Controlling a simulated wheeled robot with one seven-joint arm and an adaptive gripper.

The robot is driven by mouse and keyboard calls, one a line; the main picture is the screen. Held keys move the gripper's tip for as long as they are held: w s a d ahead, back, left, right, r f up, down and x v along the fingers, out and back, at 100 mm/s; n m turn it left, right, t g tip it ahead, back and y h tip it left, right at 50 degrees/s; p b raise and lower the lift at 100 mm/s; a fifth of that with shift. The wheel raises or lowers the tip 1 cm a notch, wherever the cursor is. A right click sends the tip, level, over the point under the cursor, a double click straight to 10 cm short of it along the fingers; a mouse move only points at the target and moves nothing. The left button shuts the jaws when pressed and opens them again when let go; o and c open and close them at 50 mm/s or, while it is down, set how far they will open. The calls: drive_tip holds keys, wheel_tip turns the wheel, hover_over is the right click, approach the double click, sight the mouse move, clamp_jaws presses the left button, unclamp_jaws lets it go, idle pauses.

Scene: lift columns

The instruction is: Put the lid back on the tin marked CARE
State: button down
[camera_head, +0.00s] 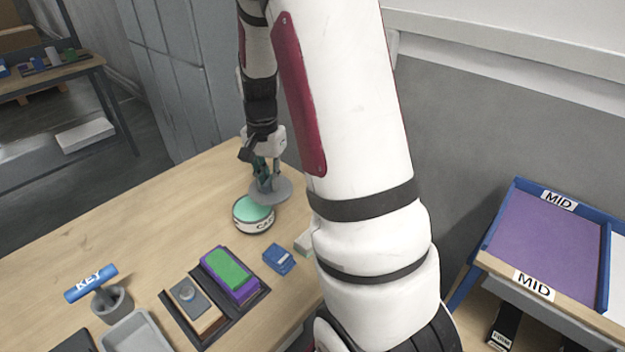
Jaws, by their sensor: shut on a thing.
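The round tin (252,221) stands on the wooden table, with a white label on its side whose lettering is partly readable as "CA". Its top shows a flat green surface (253,211). My gripper (264,182) is shut on a grey round lid (272,190), just behind and to the right of the tin. The lid looks roughly level and overlaps the tin's far right edge in the picture. I cannot tell whether it touches the tin or how high it is held.
A blue-rimmed MID tray (540,240) is at right.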

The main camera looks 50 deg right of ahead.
sight(252, 190)
drive_tip(key=shift+n, duration=0.8)
drive_tip(key=w+a, duration=0.1)
drive_tip(key=w+a+r+p, duration=0.1)
drive_tip(key=w+a+p, duration=0.1)
drive_tip(key=shift+a+r, duration=0.15)
drive_tip(key=shift+r, duration=0.25)
drive_tip(key=shift+w+a+f, duration=0.1)
drive_tip(key=shift+w+a, duration=0.15)
drive_tip(key=shift+f+b, duration=1.3)
drive_tip(key=shift+f, duration=1.8)
drive_tip(key=shift+f, duration=0.2)
drive_tip(key=c, duration=1.5)
unclamp_jaws()
drive_tip(key=shift+o, duration=0.2)
drive_tip(key=o, duration=0.4)
drive_tip(key=shift+r, duration=0.1)
